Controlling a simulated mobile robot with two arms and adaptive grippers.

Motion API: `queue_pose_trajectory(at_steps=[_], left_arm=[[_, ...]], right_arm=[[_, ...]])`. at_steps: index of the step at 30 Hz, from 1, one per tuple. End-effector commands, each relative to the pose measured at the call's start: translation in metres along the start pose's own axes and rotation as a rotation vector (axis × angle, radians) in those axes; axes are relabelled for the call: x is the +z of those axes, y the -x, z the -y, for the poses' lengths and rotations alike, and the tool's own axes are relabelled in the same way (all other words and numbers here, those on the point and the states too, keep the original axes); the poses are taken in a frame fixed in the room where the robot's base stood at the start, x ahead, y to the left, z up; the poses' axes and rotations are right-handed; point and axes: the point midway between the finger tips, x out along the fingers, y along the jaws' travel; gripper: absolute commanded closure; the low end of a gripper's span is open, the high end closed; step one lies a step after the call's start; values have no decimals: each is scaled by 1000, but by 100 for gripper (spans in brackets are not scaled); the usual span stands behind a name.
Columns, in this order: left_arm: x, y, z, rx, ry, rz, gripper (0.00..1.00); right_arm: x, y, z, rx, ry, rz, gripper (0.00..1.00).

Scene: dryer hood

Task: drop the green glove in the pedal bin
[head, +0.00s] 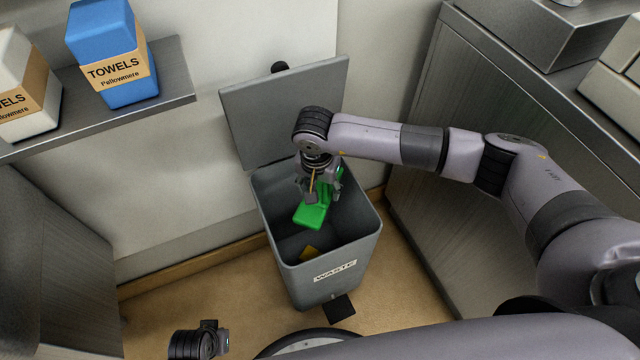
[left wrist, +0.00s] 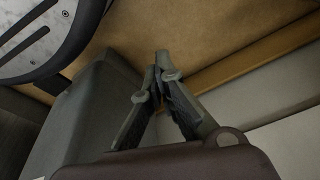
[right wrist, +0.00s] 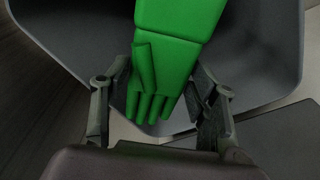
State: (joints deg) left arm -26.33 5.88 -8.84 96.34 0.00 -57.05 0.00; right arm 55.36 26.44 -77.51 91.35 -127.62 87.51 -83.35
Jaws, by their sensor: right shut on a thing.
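The pedal bin (head: 312,275) is grey, labelled WASTE, and stands on the floor with its lid (head: 285,105) raised against the wall. The green glove (head: 310,216) hangs in the bin's open mouth. It also shows in the right wrist view (right wrist: 175,40), with its fingers toward the gripper. My right gripper (head: 322,190) is shut on the glove, over the bin opening. My left gripper (left wrist: 161,62) is shut and empty, pointing down at the floor; only part of the left arm's end shows at the bottom of the head view.
A small yellow-orange item (head: 309,252) lies inside the bin. A black pedal (head: 340,308) sticks out at its foot. Towel packs, one blue (head: 115,50) and one white (head: 22,85), stand on a metal shelf (head: 160,95) at left. A cabinet (head: 440,130) stands close at right.

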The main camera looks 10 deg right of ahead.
Motion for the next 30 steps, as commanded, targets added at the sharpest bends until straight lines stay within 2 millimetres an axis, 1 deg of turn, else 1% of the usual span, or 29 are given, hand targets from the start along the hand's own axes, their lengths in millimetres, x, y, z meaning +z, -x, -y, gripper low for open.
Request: queue_pose_trajectory(at_steps=[6,13,14,24,30], left_arm=[[-5,7,1,-1,1,-5,100],[-5,8,1,-1,1,-5,100],[-5,8,1,-1,1,-5,100],[-6,8,1,-1,1,-6,100],[-6,8,1,-1,1,-6,100]], right_arm=[[0,-4,0,-1,0,0,73],[0,-4,0,0,0,0,73],[0,-4,0,0,0,0,44],[0,-4,0,0,-1,0,22],[0,-4,0,0,-1,0,22]])
